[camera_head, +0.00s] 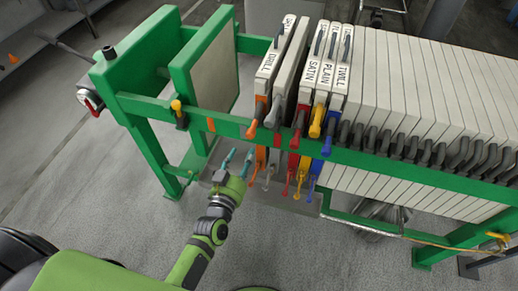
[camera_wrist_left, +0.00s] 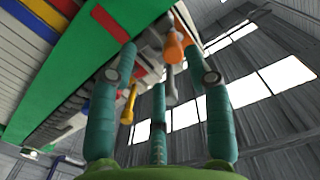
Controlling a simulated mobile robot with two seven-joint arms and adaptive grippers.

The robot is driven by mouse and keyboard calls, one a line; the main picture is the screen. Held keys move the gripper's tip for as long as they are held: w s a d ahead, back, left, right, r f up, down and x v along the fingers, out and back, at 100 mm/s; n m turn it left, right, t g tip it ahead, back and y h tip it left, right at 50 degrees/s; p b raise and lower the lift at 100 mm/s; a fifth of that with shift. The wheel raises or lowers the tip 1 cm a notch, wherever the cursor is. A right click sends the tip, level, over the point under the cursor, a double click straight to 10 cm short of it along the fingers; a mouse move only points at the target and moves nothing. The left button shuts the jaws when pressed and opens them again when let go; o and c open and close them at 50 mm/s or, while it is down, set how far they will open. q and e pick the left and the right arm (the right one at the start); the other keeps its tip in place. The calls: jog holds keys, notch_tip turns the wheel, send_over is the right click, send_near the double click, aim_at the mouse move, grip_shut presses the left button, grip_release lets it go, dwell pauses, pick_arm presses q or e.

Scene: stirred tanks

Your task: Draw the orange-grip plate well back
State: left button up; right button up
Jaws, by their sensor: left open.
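The orange-grip plate (camera_head: 268,66) is a pale slab labelled DRILL, the leftmost of the labelled plates in the green frame. Its orange grip (camera_head: 253,129) sticks out over the near green rail. In the left wrist view an orange grip (camera_wrist_left: 177,42) shows just beyond the fingers, near the top. My left gripper (camera_head: 239,158) has teal fingers and is open and empty. It is below and slightly left of the orange grip in the head view, apart from it as far as I can tell. My right gripper is not in view.
Grey, red, yellow and blue grips (camera_head: 327,145) crowd close on the right, followed by many pale plates (camera_head: 430,85) with dark grips. A wide gap lies left of the orange-grip plate, up to a pale-faced green plate (camera_head: 212,72). The near green rail (camera_head: 225,124) runs above my gripper.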

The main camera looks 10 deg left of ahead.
aim_at(249, 137)
pick_arm(q)
jog(key=shift+w+r+t, duration=0.15)
jog(key=shift+w+r, duration=0.1)
jog(key=shift+r, duration=0.35)
jog(key=shift+w+r+t, duration=0.15)
jog(key=shift+w+r, duration=0.05)
jog(key=shift+r, duration=0.4)
jog(key=w+p, duration=0.1)
jog(key=w, duration=0.4)
jog(key=shift+w+d+f, duration=0.1)
jog(key=shift+w, duration=0.8)
jog(key=c, duration=1)
grip_shut()
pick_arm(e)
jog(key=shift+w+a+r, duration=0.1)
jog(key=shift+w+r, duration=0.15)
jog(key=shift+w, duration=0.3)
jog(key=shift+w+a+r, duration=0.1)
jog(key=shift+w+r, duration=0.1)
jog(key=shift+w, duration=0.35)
